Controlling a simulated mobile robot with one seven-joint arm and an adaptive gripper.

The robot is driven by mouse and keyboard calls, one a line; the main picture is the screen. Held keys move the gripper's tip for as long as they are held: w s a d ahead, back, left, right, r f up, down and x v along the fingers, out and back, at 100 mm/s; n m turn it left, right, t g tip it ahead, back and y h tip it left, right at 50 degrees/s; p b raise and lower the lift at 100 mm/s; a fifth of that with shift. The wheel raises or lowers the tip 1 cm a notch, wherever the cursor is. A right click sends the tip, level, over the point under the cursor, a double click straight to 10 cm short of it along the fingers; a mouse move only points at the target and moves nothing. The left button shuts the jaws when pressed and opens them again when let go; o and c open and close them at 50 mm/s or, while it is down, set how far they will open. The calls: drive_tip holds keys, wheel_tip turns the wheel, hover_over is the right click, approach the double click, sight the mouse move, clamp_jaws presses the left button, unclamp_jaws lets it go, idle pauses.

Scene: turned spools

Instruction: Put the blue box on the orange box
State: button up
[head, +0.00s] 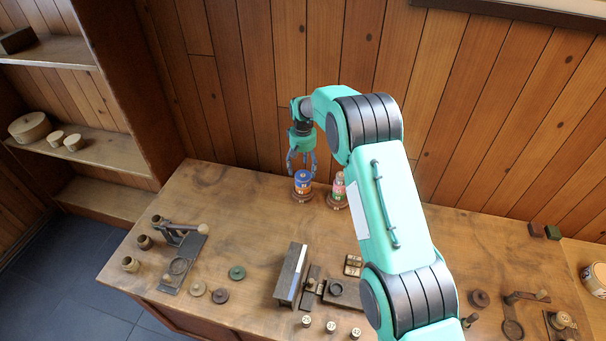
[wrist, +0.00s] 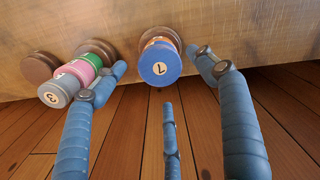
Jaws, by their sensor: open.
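The blue box (head: 303,175) is a short round piece, on top of the orange box (head: 302,187) in a stack on a dark round base at the back of the bench. In the wrist view the blue box (wrist: 160,66) shows a pale label with a 7, and the orange box (wrist: 161,39) peeks out behind it. The two look roughly in line. My gripper (head: 301,160) points down just above the stack. In the wrist view its open fingers (wrist: 160,60) spread on both sides of the blue box, with a gap on the right; contact is unclear.
A second stack (head: 338,187) with grey, pink and green pieces stands close to the right; the left finger is near it in the wrist view. An empty-looking brown base (wrist: 40,67) is beyond it. The wooden wall is behind. Tools and discs (head: 237,272) lie in front.

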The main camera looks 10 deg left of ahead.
sight(303, 175)
wheel_tip(303, 175, up, 7)
idle(0.3)
idle(0.6)
